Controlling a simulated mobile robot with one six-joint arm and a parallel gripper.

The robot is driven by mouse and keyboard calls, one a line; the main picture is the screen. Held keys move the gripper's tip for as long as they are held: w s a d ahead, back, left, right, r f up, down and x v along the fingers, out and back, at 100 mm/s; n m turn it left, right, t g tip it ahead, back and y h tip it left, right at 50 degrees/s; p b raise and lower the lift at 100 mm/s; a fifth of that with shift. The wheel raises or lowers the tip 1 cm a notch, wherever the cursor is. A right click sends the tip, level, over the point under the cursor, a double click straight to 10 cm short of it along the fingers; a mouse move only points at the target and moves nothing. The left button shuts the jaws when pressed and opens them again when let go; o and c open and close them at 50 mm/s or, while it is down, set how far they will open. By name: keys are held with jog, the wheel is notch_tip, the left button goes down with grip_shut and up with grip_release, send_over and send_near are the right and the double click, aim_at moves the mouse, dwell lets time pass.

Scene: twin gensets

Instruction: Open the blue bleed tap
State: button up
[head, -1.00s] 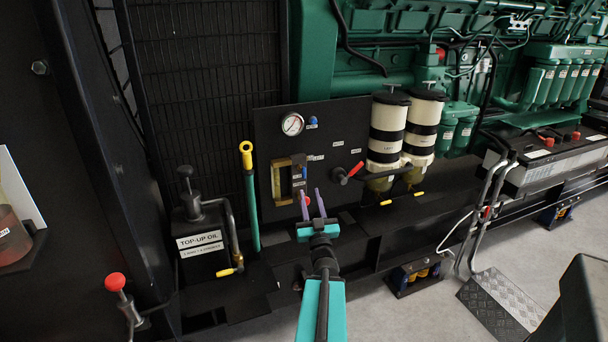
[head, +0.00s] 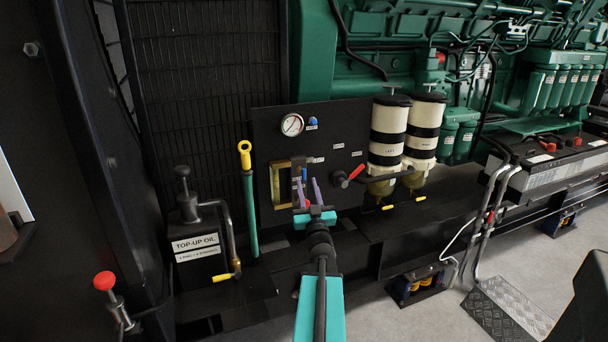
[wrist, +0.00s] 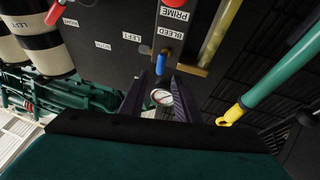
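The blue bleed tap (wrist: 160,65) is a small blue lever beside the BLEED label on the black panel; the wrist view shows the panel upside down. In the head view, a blue piece of it (head: 304,173) shows just above my gripper (head: 306,182). My gripper's two purple fingers (wrist: 158,88) are apart, with nothing between them. The tap lies just beyond the fingertips, roughly in line with the gap. I cannot tell whether either finger touches it.
A red PRIME knob (wrist: 172,3) sits close to the tap. A brass-framed sight glass (head: 276,186) is beside it, with a pressure gauge (head: 292,125) above. A red-handled valve (head: 356,171) and filters (head: 388,135) stand to the right; a green rod with yellow ring (head: 249,200) stands left.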

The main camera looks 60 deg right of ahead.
aim_at(304, 172)
jog(key=shift+p+x, duration=0.3)
jog(key=shift+x, duration=3.3)
jog(key=shift+r, duration=0.1)
grip_shut()
